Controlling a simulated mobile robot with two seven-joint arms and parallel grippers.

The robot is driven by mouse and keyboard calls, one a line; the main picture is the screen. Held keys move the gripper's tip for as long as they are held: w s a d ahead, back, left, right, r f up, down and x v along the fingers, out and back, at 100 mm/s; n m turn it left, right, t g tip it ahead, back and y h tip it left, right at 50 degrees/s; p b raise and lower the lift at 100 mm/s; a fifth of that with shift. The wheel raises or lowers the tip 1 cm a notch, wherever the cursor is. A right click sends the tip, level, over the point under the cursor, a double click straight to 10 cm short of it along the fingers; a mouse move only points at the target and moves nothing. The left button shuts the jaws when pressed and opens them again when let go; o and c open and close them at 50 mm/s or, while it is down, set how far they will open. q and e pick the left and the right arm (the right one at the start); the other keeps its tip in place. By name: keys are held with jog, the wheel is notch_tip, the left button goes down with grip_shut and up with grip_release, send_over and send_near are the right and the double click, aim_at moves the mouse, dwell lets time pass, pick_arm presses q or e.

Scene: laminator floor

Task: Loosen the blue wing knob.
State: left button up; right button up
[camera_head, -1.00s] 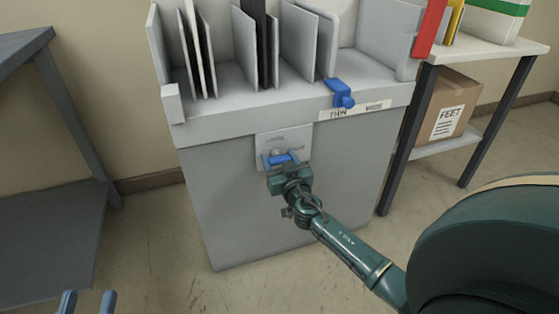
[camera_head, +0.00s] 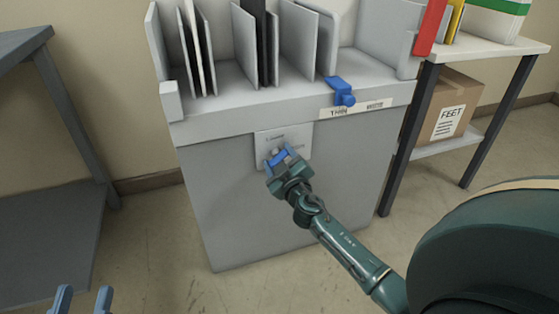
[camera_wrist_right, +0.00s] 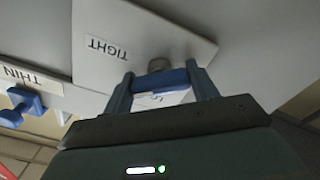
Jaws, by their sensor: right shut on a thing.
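The blue wing knob (camera_head: 280,158) sits on a pale plate (camera_head: 298,138) on the front of the grey cabinet (camera_head: 240,215). My right gripper (camera_head: 278,160) is shut on the knob, one finger at each end of its wing. In the right wrist view the knob's blue bar (camera_wrist_right: 163,82) lies between the two fingers, in front of a grey round stem (camera_wrist_right: 158,65). The plate there bears an upside-down "TIGHT" label (camera_wrist_right: 107,48) and a second label mostly hidden behind the knob and fingers. My left gripper (camera_head: 82,300) is open and empty at the lower left.
Upright panels stand in the cabinet's top. A blue clamp-like piece (camera_head: 341,91) sits on its front ledge by a "THIN" label (camera_head: 339,111). A grey table (camera_head: 50,190) stands left, a shelf with a carton (camera_head: 455,106) right. Open floor lies in front.

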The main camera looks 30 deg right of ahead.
jog(key=n, duration=0.5)
jog(key=shift+n, duration=0.3)
jog(key=n, duration=0.3)
jog(key=shift+n, duration=0.4)
pick_arm(q)
jog(key=shift+f, duration=0.25)
pick_arm(e)
jog(key=shift+n, duration=0.5)
pick_arm(q)
jog(key=shift+s, duration=0.1)
pick_arm(e)
jog(key=shift+o, duration=0.2)
jog(key=shift+n, duration=0.3)
jog(key=o, duration=1)
jog(key=shift+c, duration=0.2)
pick_arm(q)
jog(key=shift+r, duration=0.1)
